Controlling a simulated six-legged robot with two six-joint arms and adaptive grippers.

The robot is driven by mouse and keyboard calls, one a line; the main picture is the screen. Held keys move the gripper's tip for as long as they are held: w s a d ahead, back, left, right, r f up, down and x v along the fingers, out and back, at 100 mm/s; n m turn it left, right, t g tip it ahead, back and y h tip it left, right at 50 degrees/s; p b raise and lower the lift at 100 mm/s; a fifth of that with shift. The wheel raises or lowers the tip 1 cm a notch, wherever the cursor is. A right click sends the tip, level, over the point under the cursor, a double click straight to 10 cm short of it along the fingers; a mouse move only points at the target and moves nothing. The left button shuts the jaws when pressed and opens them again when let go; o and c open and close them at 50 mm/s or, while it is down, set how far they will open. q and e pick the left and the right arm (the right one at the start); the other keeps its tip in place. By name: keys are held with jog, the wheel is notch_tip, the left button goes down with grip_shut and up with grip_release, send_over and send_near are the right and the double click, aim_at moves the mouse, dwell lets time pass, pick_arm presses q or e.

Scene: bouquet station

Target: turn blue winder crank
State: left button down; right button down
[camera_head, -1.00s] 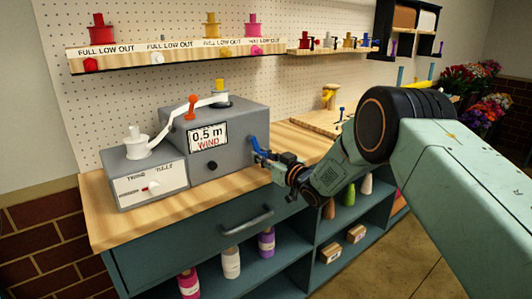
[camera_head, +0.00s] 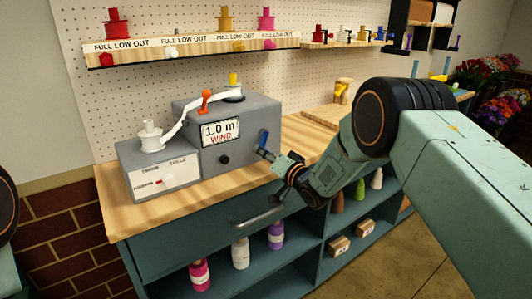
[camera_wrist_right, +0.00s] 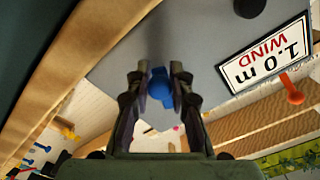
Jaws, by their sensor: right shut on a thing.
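The grey winder (camera_head: 222,138) stands on the wooden counter, and its display (camera_head: 221,132) reads "1.0 m WIND". Its blue crank (camera_head: 263,140) is on the right side of the housing. My right gripper (camera_head: 268,155) is at the crank. In the right wrist view the blue crank knob (camera_wrist_right: 160,88) sits between the two fingers of my right gripper (camera_wrist_right: 160,85), which are shut on it. A white ribbon (camera_head: 184,121) runs from the white spool (camera_head: 151,138) past an orange post (camera_head: 206,99) to the winder top. My left gripper is not in view.
A shelf (camera_head: 190,48) with coloured spools hangs on the pegboard behind. The wooden counter (camera_head: 150,222) is clear in front of the winder.

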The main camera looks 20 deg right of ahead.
jog(key=shift+w+d+r+m, duration=0.1)
jog(key=shift+r+m, duration=0.25)
jog(key=shift+m, duration=0.05)
jog(key=c, duration=1.5)
grip_release()
jog(key=o, duration=0.3)
jog(key=shift+f, duration=0.2)
jog(key=shift+s, duration=0.2)
